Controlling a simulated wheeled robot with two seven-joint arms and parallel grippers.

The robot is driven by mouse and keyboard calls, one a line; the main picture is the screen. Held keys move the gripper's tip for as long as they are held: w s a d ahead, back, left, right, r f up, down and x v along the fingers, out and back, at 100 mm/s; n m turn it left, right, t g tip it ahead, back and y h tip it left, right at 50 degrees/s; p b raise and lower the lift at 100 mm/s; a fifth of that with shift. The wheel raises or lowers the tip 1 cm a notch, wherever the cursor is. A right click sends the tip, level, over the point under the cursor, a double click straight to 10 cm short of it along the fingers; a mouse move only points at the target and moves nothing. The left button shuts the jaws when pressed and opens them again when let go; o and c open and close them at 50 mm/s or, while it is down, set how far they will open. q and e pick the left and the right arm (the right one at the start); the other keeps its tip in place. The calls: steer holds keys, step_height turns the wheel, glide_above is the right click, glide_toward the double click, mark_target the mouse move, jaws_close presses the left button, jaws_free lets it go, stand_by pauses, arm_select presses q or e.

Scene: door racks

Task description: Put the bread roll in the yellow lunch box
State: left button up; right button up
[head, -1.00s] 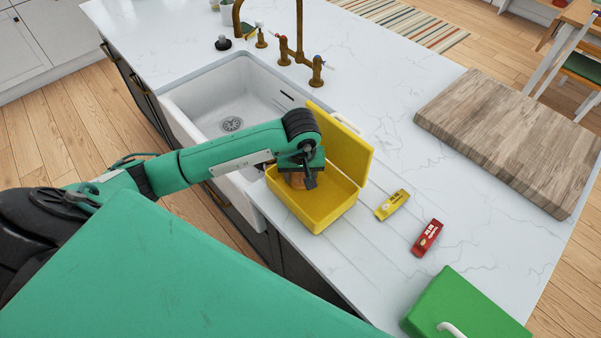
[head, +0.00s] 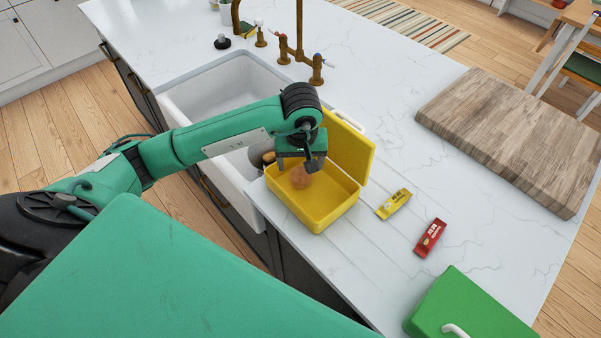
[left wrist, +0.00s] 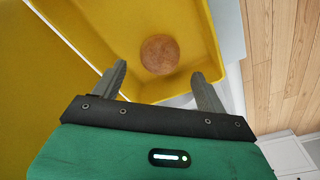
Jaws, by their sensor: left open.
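The yellow lunch box (head: 326,212) stands open on the counter beside the sink, its lid (head: 347,150) raised at the back. The brown bread roll (head: 301,177) is inside the box; in the left wrist view the roll (left wrist: 160,54) rests against the yellow floor near a wall. My left gripper (head: 299,163) is above the box, fingers spread. In the left wrist view the open fingers (left wrist: 164,88) are apart from the roll, with nothing between them. My right gripper is not in view.
A yellow packet (head: 393,204) and a red packet (head: 429,238) lie right of the box. A green box (head: 470,308) is at the front right, and a wooden board (head: 508,137) farther back. The sink (head: 215,92) with its brass tap (head: 298,50) is behind my left arm.

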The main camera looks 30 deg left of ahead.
mark_target(301, 176)
arm_select(q)
step_height(301, 176, up, 6)
steer(key=b, duration=0.1)
steer(key=shift+s+d+r+b, duration=0.2)
steer(key=shift+s+b, duration=0.1)
steer(key=shift+s, duration=0.05)
stand_by(0.3)
